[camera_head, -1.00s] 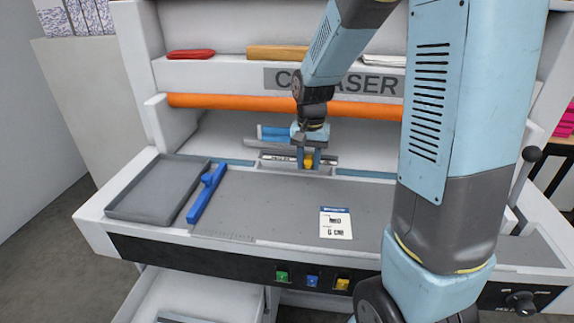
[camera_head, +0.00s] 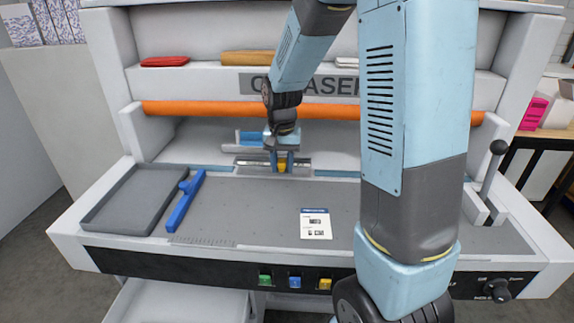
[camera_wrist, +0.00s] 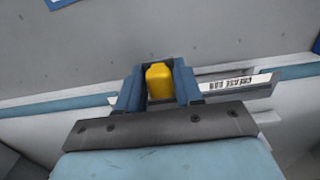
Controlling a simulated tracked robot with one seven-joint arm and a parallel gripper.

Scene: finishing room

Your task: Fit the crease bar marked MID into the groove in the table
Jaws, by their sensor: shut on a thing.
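My gripper (camera_head: 281,161) is shut on the yellow grip (camera_head: 282,168) of a crease bar at the back middle of the table. In the wrist view the yellow grip (camera_wrist: 159,82) sits between the blue fingers. The silver bar (camera_wrist: 262,87) sticks out to the right, with "CREASE BAR" printed upside down. I cannot read MID on it. A blue strip (camera_head: 335,173) runs along the table's back edge beside the bar, and it also shows in the wrist view (camera_wrist: 50,105). My fingers hide the middle of the bar; whether it sits in the groove I cannot tell.
A grey tray (camera_head: 130,222) and a blue bar-shaped tool (camera_head: 184,205) lie at the left of the table (camera_head: 250,205). A printed card (camera_head: 315,224) lies right of centre. An orange roller (camera_head: 215,108) spans above the back. A black-knobbed lever (camera_head: 490,170) stands at right.

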